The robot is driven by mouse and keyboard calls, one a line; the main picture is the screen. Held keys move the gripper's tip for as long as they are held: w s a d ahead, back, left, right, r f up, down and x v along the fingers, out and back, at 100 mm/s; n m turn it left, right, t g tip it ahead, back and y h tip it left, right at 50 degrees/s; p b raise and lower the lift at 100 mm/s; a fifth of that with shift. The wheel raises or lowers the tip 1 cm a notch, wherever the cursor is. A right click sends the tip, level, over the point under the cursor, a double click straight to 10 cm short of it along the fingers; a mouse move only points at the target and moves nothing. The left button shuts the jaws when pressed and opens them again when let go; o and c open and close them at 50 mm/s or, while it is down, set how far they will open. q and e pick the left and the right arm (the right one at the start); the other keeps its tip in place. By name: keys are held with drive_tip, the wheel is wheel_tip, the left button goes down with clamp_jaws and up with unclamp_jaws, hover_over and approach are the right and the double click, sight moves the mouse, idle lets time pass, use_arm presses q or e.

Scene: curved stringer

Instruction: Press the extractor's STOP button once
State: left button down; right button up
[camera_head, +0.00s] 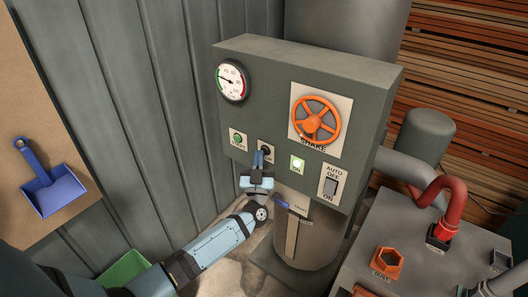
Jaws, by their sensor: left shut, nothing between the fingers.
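The extractor's grey-green control box (270,75) stands in the middle of the head view. A green button (237,138) sits at its lower left. To the right of that is a small pale plate with a dark round button (267,149), the likely STOP button; its label cannot be read. My left gripper (258,158) is shut and empty, its fingertips pointing up just below and in front of this dark button and partly covering the plate. I cannot tell whether they touch it.
The box also carries a gauge (232,82), an orange handwheel (315,120), a bright ON lamp (298,163) and an AUTO/OFF/ON switch (330,187). A grey unit with a red hose (455,205) stands at right. A blue dustpan (52,190) hangs on the left board.

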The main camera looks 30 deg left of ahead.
use_arm(q)
drive_tip(key=shift+w, duration=0.4)
idle(0.6)
drive_tip(key=shift+s, duration=0.1)
drive_tip(key=shift+s+p, duration=0.5)
drive_tip(key=shift+s, duration=0.25)
drive_tip(key=shift+s, duration=0.1)
drive_tip(key=s+p, duration=0.1)
drive_tip(key=s, duration=0.1)
drive_tip(key=s+p, duration=0.1)
drive_tip(key=s, duration=0.1)
drive_tip(key=shift+s+a+p, duration=0.2)
drive_tip(key=shift+s+p, duration=0.15)
drive_tip(key=shift+s, duration=0.05)
idle(0.7)
